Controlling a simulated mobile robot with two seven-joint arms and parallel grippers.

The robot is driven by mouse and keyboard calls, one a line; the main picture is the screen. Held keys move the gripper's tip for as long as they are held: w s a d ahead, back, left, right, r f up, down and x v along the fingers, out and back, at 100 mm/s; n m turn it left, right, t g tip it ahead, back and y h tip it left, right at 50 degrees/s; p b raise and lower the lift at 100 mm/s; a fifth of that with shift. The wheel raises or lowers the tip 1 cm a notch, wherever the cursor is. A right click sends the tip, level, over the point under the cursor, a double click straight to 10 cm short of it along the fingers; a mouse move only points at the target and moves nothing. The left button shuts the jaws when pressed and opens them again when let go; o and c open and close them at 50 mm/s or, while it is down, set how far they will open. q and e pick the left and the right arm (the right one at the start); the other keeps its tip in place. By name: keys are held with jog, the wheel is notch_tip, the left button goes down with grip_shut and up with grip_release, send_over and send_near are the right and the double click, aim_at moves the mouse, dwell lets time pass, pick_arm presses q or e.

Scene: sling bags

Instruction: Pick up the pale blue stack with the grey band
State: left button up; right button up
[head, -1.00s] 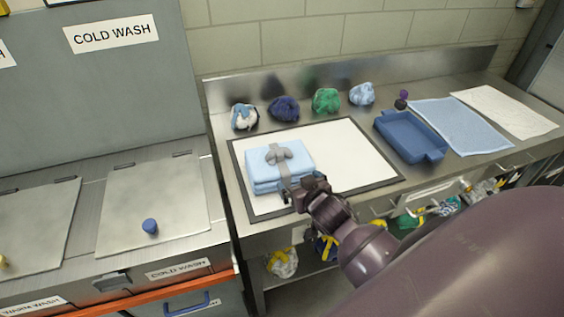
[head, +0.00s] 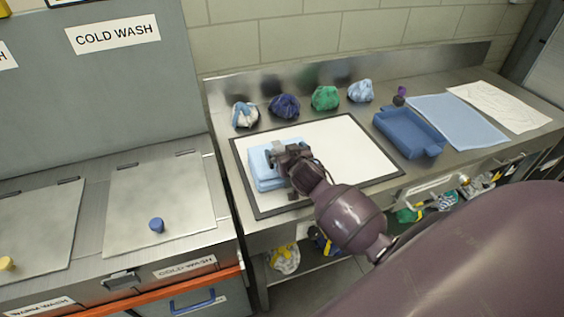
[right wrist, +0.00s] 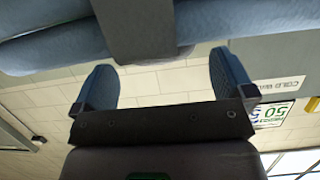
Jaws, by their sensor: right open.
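The pale blue stack (head: 258,172) of folded cloth lies at the left of the white board with a dark border. My right gripper (head: 273,153) is over its top and right side and hides much of it, including most of the grey band. In the right wrist view the stack (right wrist: 50,45) fills the top of the picture, with the grey band (right wrist: 140,28) running across it. There my right gripper (right wrist: 163,62) shows two spread fingers with nothing between them; the band lines up with the gap. Whether the fingers touch the stack cannot be told. My left gripper is not in view.
Several cloth bundles, one of them green (head: 326,98), stand along the back. A blue tray (head: 408,137) and a light blue towel (head: 458,122) lie to the right. The white board (head: 350,150) is clear right of the stack. A cold wash unit (head: 160,200) stands left.

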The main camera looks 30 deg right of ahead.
aim_at(283, 148)
jog(key=shift+x, duration=1.6)
jog(key=shift+r, duration=0.1)
jog(key=shift+w+r, duration=0.1)
jog(key=c, duration=1.7)
